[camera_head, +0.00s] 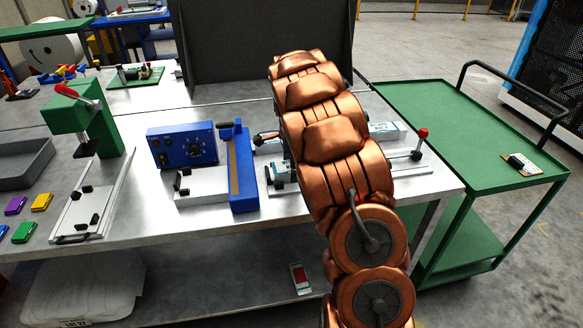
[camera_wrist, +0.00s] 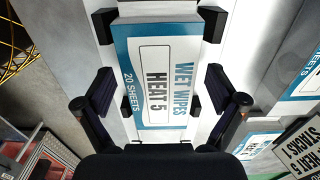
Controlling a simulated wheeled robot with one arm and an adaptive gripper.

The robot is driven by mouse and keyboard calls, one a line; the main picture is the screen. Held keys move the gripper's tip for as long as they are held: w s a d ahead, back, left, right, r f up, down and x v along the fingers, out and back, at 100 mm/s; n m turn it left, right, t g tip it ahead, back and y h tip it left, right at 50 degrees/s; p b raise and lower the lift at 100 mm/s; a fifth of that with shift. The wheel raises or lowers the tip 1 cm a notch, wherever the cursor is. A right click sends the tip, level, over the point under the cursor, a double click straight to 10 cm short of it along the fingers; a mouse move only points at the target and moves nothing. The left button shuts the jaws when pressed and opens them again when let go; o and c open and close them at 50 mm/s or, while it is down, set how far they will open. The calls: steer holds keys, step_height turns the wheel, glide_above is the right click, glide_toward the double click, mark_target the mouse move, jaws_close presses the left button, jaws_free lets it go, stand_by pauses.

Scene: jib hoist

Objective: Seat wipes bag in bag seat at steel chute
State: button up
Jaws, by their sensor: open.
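A wipes bag (camera_wrist: 175,75) with a white and blue face, printed "WET WIPES", "20 SHEETS" and "HEAT 5", lies below my gripper in the wrist view. My gripper (camera_wrist: 157,90) is open, with one dark finger on each side of the bag and gaps to it. Black blocks (camera_wrist: 212,23) stand around the bag on a pale metal strip (camera_wrist: 125,85); I cannot tell if they belong to the bag seat. In the head view my copper arm hides the gripper and most of this spot. I cannot identify the steel chute for sure.
More wipes bags (camera_wrist: 300,78) and a printed card (camera_wrist: 300,150) lie to the right in the wrist view. On the bench (camera_head: 230,232) stand a blue control box (camera_head: 185,146), a blue upright unit (camera_head: 241,175) and a green press (camera_head: 85,115). A green cart (camera_head: 460,135) stands right.

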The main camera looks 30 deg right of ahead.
step_height(320, 180, up, 12)
stand_by(0.7)
steer(key=s+a+r+n, duration=0.3)
steer(key=s+a+n, duration=0.8)
steer(key=s+a, duration=0.55)
steer(key=s+a+f+n, duration=0.2)
steer(key=s+n, duration=0.1)
steer(key=s, duration=0.4)
steer(key=s+a+f+n+g, duration=0.1)
steer(key=s+a+f+n, duration=0.1)
steer(key=s, duration=0.5)
steer(key=s+a+f+n, duration=0.2)
steer(key=s+a+n, duration=0.1)
steer(key=s+n, duration=0.3)
steer(key=shift+s+a+g+p, duration=0.3)
steer(key=shift+s+g, duration=0.1)
steer(key=shift+s, duration=0.3)
